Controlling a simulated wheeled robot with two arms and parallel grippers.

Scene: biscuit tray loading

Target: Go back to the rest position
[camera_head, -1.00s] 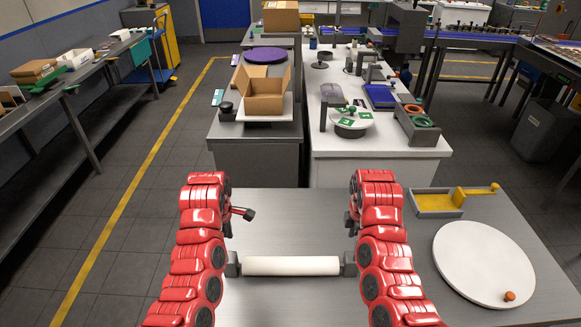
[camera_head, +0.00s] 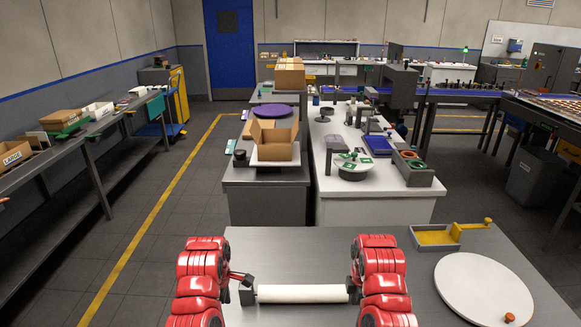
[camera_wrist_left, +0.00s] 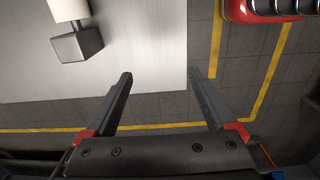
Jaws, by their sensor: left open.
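My two red arms reach in from the bottom of the head view, one on each side of a white roller (camera_head: 301,294) with dark end blocks. The roller lies on the near grey table (camera_head: 300,245). My left gripper (camera_head: 243,279) shows small and dark beside the left arm, close to the roller's left end in the picture. In the left wrist view its two fingers (camera_wrist_left: 162,84) are spread with nothing between them. The roller's end block (camera_wrist_left: 77,43) lies apart from them, at upper left. My right gripper is mostly hidden by its arm, so its jaws cannot be read.
A white round board (camera_head: 484,290) with an orange knob and a yellow-bottomed tray (camera_head: 437,237) are on the table's right. Beyond stand benches with an open cardboard box (camera_head: 273,143) and a green-marked turntable (camera_head: 352,172). Open floor with a yellow line (camera_head: 150,230) is at left.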

